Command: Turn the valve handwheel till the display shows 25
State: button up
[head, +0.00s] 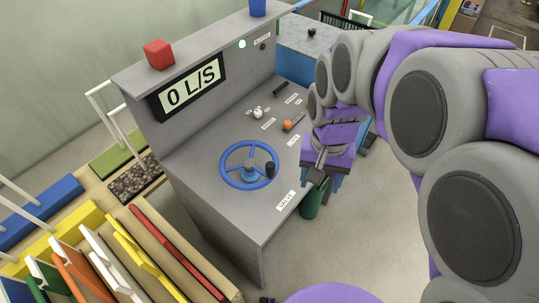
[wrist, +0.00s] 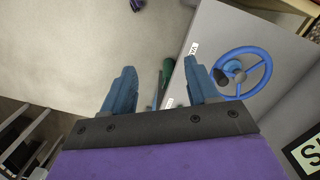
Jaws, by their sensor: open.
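The blue valve handwheel (head: 249,165) lies flat on the sloping grey console top, with a dark knob on its rim at the right. It also shows at the right in the wrist view (wrist: 243,72), with the dark knob on its left side. The display (head: 189,93) on the console's upright panel reads 0 L/S. My gripper (head: 318,178) is right of the handwheel, near the console's right edge, apart from the wheel.
An orange-tipped lever (head: 288,126) and a small white-grey knob (head: 258,113) sit behind the handwheel. A red cube (head: 159,54) and a blue cup (head: 258,8) stand on the console's top ledge. Coloured boards (head: 125,250) stand at front left.

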jog(key=w+a+m+p, duration=0.1)
jog(key=w+a, duration=0.2)
jog(key=w, duration=0.3)
jog(key=w+a+m, duration=0.1)
jog(key=w+a, duration=0.3)
jog(key=w, duration=0.1)
jog(key=m+t, duration=0.1)
send_over(271, 164)
notch_tip(271, 164, down, 3)
notch_tip(271, 164, down, 17)
jog(key=shift+f+b, duration=0.1)
jog(key=shift+b, duration=0.3)
jog(key=shift+c, duration=0.4)
grip_shut()
